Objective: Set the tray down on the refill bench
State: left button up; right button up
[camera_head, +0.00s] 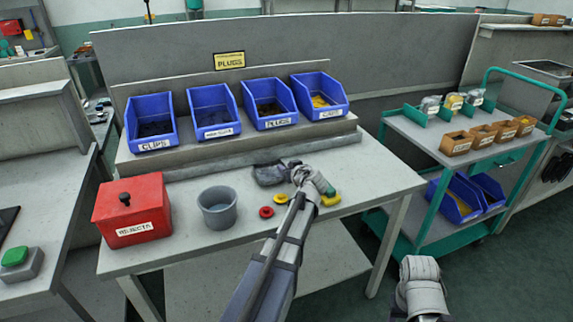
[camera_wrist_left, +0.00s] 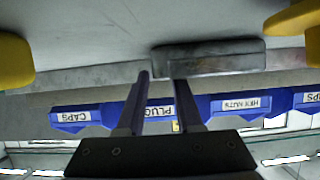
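No tray that I can make out shows in either view. The grey refill bench (camera_head: 240,243) stands in front of me. My left gripper (camera_wrist_left: 161,78) is low over the bench's right half, its two dark fingers apart with nothing between them. In the head view the wrist mostly hides it. A dark grey block (camera_wrist_left: 210,58) lies just beyond the fingers. It also shows in the head view (camera_head: 268,174), left of the wrist. My right arm enters at the lower right of the head view; its fingers are out of frame.
Blue labelled bins (camera_head: 267,105) line the rear shelf. A red box (camera_head: 134,210), a grey bucket (camera_head: 217,208), a red ring (camera_head: 266,212) and yellow pieces (camera_head: 331,200) are on the bench. A green cart (camera_head: 430,140) with small bins stands right. The front right bench corner is bare.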

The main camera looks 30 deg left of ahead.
pick_arm(q)
jog(key=p+v, duration=0.2)
jog(key=v, duration=0.3)
jog(key=p+v, duration=0.2)
jog(key=v, duration=0.4)
jog(key=shift+r, duration=0.3)
jog(key=shift+w, duration=0.1)
